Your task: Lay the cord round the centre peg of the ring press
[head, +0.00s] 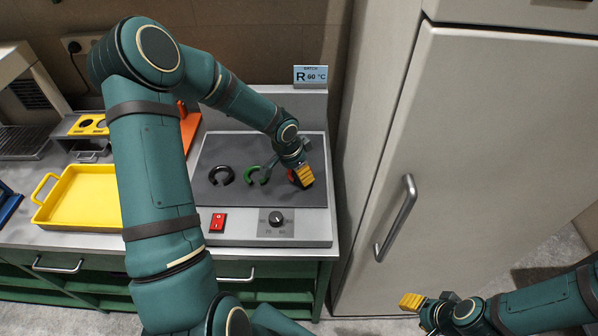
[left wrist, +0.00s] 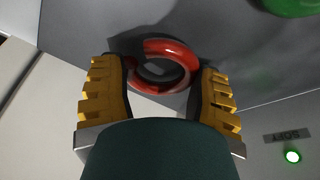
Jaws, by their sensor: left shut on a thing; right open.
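A red C-shaped cord (left wrist: 178,52) is between the two yellow fingers of my left gripper (left wrist: 160,92) in the left wrist view. The gripper is shut on it. In the head view my left gripper (head: 303,177) is at the right part of the grey warming plate (head: 230,150), and only a bit of the red cord (head: 291,176) shows beside the fingers. I cannot tell whether the cord touches the plate. My right gripper (head: 412,302) is open and empty in front of the cabinet. I cannot make out the press's centre peg; my left arm covers part of the bench.
A black cord (head: 222,175) and a green cord (head: 254,175) lie on the plate. A sign (head: 311,76) behind reads "R 60 °C". A yellow tray (head: 82,198) and an orange part (head: 189,125) stand left. A tall cabinet (head: 480,150) bounds the right.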

